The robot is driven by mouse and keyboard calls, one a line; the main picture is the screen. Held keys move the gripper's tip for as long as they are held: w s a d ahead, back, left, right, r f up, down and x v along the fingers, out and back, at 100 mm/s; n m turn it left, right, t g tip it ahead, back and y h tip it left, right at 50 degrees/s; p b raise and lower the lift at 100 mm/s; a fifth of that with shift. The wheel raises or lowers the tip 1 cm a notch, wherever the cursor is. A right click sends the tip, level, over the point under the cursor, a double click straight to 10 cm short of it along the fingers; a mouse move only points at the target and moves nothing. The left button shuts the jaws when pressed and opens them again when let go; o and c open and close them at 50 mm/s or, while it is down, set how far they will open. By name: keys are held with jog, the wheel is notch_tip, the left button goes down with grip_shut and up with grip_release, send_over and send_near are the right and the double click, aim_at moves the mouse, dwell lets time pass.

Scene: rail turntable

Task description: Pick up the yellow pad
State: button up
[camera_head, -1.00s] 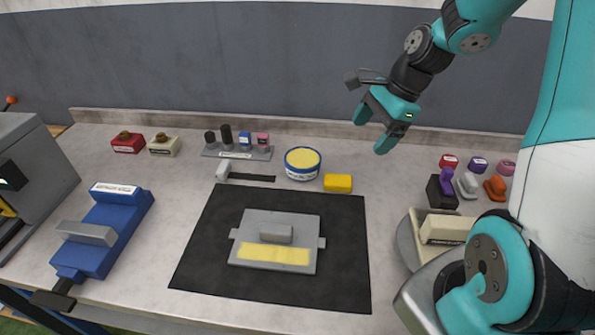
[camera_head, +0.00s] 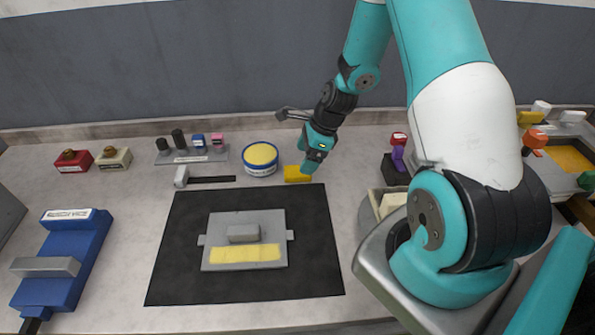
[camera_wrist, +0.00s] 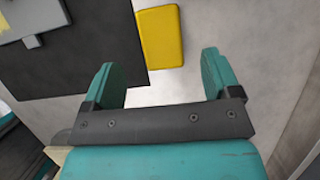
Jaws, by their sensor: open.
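The yellow pad (camera_head: 296,174) lies on the grey table just behind the back right corner of the black mat. In the wrist view the yellow pad (camera_wrist: 161,36) shows beyond my fingertips, roughly between their lines and a little left of centre. My gripper (camera_head: 307,159) is open and empty, above and close to the pad in the head view, partly overlapping it. Its two teal fingers also show in the wrist view (camera_wrist: 161,75), spread apart. I cannot tell the exact height of the fingers above the pad.
A round tub with a yellow top (camera_head: 261,154) stands left of the pad. The black mat (camera_head: 318,260) bears a grey plate (camera_head: 210,228) with a yellow strip. A hammer (camera_head: 182,176) lies behind the mat. A purple-topped black block (camera_head: 395,170) stands to the right.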

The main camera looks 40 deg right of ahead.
jog(key=shift+p+x, duration=1)
jog(key=shift+x, duration=1.65)
jog(key=c, duration=1)
